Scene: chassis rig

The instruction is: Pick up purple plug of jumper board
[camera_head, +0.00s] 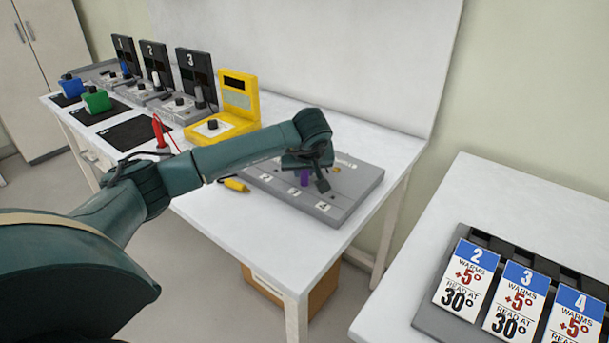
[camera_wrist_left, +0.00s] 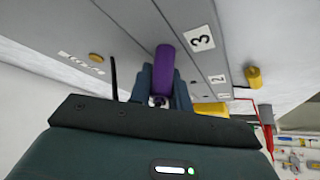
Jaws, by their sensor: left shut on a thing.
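The grey jumper board (camera_head: 349,199) lies on the white table, with numbered white labels along its front side. I cannot tell whether the plug is still seated in the board. My arm hides part of the board's left side. My right gripper is not in view.
A yellow plug (camera_head: 235,185) lies at the board's left end. A yellow meter (camera_head: 238,100), a red probe (camera_head: 160,133) and numbered black stations (camera_head: 196,75) stand farther left. A second table with a rack of cards (camera_head: 465,279) is at right, across a gap.

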